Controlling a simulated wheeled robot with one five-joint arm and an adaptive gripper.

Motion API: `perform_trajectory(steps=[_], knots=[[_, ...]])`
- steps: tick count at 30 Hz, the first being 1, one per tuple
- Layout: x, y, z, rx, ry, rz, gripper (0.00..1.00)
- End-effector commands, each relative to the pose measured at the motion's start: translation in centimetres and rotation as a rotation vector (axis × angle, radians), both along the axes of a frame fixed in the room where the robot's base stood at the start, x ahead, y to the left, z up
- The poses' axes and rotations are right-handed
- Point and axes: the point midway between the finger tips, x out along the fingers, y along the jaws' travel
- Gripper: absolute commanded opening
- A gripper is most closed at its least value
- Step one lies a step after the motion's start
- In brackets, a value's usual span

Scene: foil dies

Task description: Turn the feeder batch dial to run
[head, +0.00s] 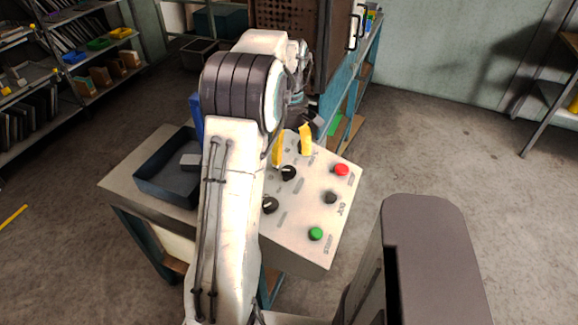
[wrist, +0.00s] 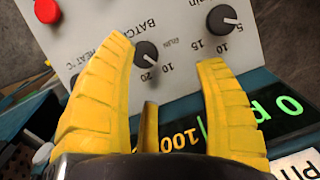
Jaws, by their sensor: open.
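The batch dial (wrist: 146,53) is a round black knob on a pale panel (wrist: 185,20), with the word BATCH printed beside it in the wrist view. Its light pointer mark seems to aim to the lower right, but its setting is too small to read surely. In the head view the middle black knob (head: 289,172) appears to be this dial. My gripper (wrist: 166,52) has yellow fingers spread apart. In the wrist view the dial shows between the fingertips, nearer the left one. The gap from fingers to knob is unclear. In the head view my gripper (head: 291,157) is over the panel's far part.
Another knob (wrist: 222,18) is close to the right fingertip. A third knob (wrist: 75,80) is partly hidden by the left finger. Red (head: 341,169), black (head: 331,197) and green (head: 316,233) buttons line the panel's right side. A dark tray (head: 150,187) stands left of my arm.

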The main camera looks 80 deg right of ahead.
Motion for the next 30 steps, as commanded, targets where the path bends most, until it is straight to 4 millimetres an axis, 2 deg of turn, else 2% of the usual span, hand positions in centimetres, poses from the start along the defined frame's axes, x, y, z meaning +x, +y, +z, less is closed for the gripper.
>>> perform_trajectory(steps=[9, 30], knots=[[0.0, -0.2, -1.3, 0.001, 0.055, -0.667, 0.64], [-0.1, -1.3, -1.9, -0.026, 0.123, -2.156, 0.64]])
